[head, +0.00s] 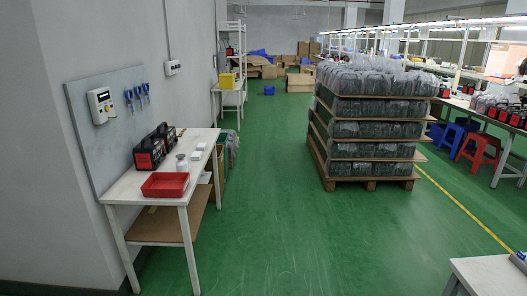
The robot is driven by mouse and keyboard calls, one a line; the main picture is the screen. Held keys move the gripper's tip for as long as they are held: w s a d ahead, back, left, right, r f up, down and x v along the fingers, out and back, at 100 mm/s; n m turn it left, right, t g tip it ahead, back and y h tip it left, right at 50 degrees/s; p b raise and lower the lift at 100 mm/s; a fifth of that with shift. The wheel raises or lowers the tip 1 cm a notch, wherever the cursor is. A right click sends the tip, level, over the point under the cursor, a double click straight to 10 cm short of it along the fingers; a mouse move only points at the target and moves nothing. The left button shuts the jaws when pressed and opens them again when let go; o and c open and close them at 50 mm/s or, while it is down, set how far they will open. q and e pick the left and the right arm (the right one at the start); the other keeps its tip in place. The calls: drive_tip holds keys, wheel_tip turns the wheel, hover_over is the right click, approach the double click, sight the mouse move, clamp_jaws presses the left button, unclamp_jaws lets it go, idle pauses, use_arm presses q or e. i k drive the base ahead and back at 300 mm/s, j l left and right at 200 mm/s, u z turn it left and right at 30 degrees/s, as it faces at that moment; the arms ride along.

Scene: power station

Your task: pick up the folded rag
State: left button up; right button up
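I cannot make out a folded rag for certain. At the lower right, a white table (485,275) is cut off by the frame. A small dark and bluish item (520,260) lies at its right edge, too cropped to identify. Neither of my grippers is in view.
Red-and-black devices (148,154) stand against the wall side of the workbench. A pegboard (85,125) rises behind them. Red stools (478,150) are farther right. The green floor (290,225) between is clear.

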sight(196, 156)
drive_tip(key=i, duration=0.95)
drive_tip(key=i+l+u, duration=0.15)
drive_tip(key=i, duration=0.8)
